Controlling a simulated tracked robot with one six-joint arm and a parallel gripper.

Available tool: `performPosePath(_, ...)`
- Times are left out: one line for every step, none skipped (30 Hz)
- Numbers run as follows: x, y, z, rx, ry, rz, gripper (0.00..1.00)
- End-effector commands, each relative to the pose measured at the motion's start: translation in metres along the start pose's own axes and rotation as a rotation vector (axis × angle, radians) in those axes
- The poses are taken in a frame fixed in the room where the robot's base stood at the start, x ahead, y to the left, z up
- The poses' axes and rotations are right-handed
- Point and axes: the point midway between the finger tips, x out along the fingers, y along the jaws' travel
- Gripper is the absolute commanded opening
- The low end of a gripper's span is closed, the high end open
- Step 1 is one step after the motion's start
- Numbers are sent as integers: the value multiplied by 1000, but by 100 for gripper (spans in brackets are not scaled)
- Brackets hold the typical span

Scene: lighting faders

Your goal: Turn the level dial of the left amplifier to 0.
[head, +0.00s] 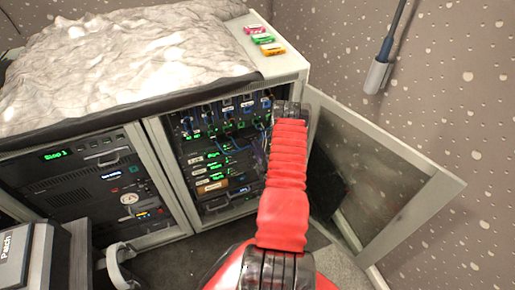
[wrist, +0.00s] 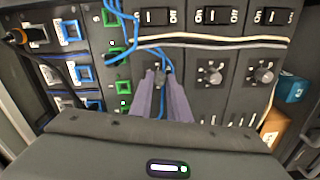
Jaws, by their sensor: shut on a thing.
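In the wrist view three amplifiers stand side by side, each with a rocker switch marked ON above a level dial. My gripper (wrist: 161,74) reaches in with its two purple fingers closed around the dial (wrist: 161,69) of the left amplifier. The fingers hide most of that dial, so its pointer and setting cannot be read. The dial of the middle amplifier (wrist: 212,74) and the dial of the right amplifier (wrist: 263,74) show uncovered. In the head view my red arm covers the right part of the rack, and the dials cannot be made out there.
Blue cables (wrist: 113,40) hang just left of my fingers, and a white and a dark cable run across above the dials. The rack's glass door (head: 385,190) stands open at the right. Green-lit units (head: 215,160) fill the rack left of my arm.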

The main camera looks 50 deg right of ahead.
Motion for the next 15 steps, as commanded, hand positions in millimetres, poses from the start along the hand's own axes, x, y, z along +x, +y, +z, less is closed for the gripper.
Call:
performPosePath(-3,-5,2,-28,-9,-12,0)
performPosePath(-3,-5,2,-49,-9,-12,0)
performPosePath(-3,-5,2,-74,-9,-13,0)
performPosePath(-3,-5,2,-90,-9,-13,0)
performPosePath(-3,-5,2,-106,-9,-13,0)
performPosePath(-3,-5,2,-125,-9,-13,0)
performPosePath(-3,-5,2,-137,-9,-13,0)
performPosePath(-3,-5,2,-148,-9,-13,0)
performPosePath(-3,-5,2,-161,-9,-13,0)
performPosePath(-3,-5,2,-169,-9,-13,0)
performPosePath(-3,-5,3,-175,-9,-13,0)
performPosePath(-3,-5,3,-183,-9,-13,0)
performPosePath(-3,-5,3,-188,-9,-13,0)
performPosePath(-3,-5,3,-191,-9,-13,0)
performPosePath(-3,-5,3,-194,-9,-13,0)
